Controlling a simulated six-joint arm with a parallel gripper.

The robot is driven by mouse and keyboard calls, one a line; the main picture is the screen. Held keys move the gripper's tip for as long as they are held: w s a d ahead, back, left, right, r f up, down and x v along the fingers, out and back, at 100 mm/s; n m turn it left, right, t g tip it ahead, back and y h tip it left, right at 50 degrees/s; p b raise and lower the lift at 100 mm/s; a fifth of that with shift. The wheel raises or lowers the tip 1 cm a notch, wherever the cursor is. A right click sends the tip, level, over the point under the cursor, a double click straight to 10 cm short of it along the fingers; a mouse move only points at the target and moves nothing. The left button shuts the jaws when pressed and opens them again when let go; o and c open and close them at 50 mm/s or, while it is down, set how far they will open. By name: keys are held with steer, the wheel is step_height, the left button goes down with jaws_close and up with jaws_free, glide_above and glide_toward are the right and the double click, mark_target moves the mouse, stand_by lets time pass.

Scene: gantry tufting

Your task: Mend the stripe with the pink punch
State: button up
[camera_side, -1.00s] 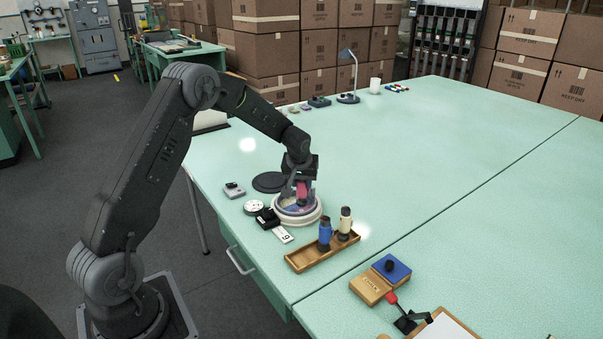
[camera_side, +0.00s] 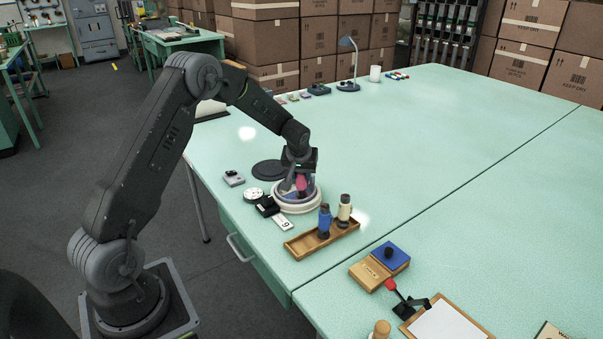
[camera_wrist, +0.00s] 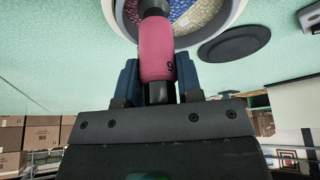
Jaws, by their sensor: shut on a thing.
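My gripper (camera_side: 301,175) is shut on the pink punch (camera_wrist: 156,50), which carries a dark mark like a 9 or 6. The pink punch also shows in the side view (camera_side: 301,184). It points down over the round white hoop frame (camera_side: 298,208). The stripe itself is mostly hidden by the punch and gripper. A blue punch (camera_side: 325,220) and a cream punch (camera_side: 344,208) stand in the wooden tray (camera_side: 300,247).
A dark disc (camera_side: 268,170) lies behind the hoop. A small grey box (camera_side: 234,179), a white dial (camera_side: 253,195), a black block (camera_side: 267,206) and a number card (camera_side: 283,224) lie to its left and front. A blue-topped wooden box (camera_side: 370,271) is nearer. The table's right side is clear.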

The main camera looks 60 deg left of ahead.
steer(key=shift+f, duration=0.6)
stand_by(0.9)
steer(key=shift+r, duration=0.1)
steer(key=shift+r, duration=3.5)
